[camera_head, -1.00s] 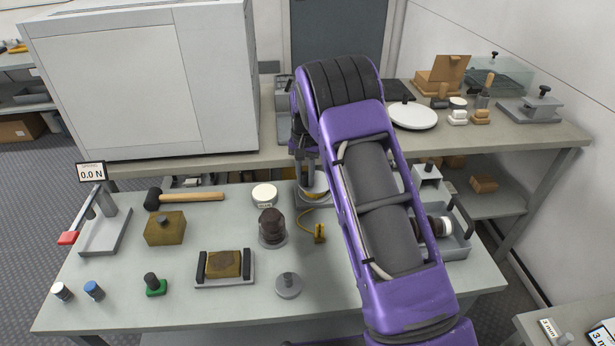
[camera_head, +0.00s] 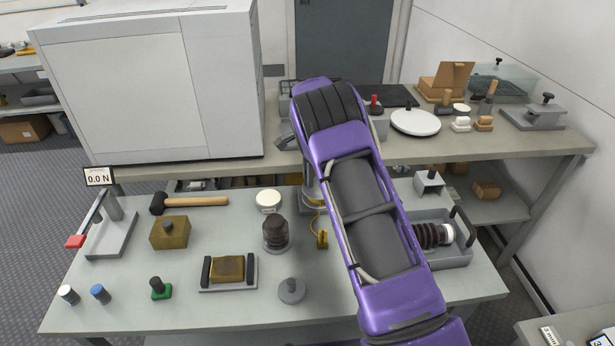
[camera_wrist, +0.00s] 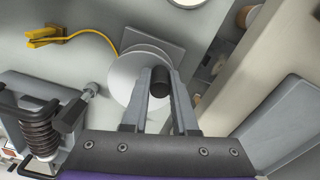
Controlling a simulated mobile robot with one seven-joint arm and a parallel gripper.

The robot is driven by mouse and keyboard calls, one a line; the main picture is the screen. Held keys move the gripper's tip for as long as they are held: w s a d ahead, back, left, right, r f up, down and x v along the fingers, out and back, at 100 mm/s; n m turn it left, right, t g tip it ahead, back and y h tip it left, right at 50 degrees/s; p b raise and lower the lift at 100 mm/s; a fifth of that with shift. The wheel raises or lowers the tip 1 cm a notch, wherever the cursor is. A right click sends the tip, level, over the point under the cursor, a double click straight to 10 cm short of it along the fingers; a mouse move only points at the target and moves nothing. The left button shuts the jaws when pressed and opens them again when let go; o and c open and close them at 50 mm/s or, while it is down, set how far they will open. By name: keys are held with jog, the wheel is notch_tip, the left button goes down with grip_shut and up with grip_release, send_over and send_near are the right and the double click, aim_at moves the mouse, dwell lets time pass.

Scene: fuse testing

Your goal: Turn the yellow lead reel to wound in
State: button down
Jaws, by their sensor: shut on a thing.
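The lead reel (camera_wrist: 125,80) is a pale round disc on a grey square base in the wrist view. A yellow lead runs from it to a yellow clip (camera_wrist: 42,38) lying on the bench. A dark upright knob (camera_wrist: 160,85) stands on the reel near its rim. My gripper (camera_wrist: 160,78) is shut on this knob, with a finger on each side. In the head view the reel (camera_head: 312,201) is mostly hidden by my arm, and the yellow clip (camera_head: 322,239) lies in front of it. I cannot read any mark on the reel.
A grey tray (camera_head: 462,254) holding a ribbed dark insulator (camera_head: 432,235) stands right of my arm. A brown domed piece (camera_head: 276,232) and a white round jar (camera_head: 268,200) stand left of the reel. A raised shelf (camera_head: 530,140) runs behind.

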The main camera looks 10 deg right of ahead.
jog(key=m, duration=0.2)
jog(key=w+m, duration=0.1)
jog(key=d+m, duration=0.1)
jog(key=m, duration=0.1)
jog(key=shift+w+m, duration=0.15)
jog(key=shift+m, duration=0.15)
jog(key=shift+w+d+m+p, duration=0.2)
jog(key=shift+d+m, duration=0.1)
jog(key=shift+m, duration=0.75)
jog(key=shift+w+d+m+p, duration=0.15)
jog(key=shift+d+m, duration=0.15)
jog(key=shift+m, duration=0.75)
jog(key=shift+s, duration=0.1)
jog(key=c, duration=0.7)
grip_release()
notch_tip(320, 180, up, 18)
jog(key=shift+f, duration=0.25)
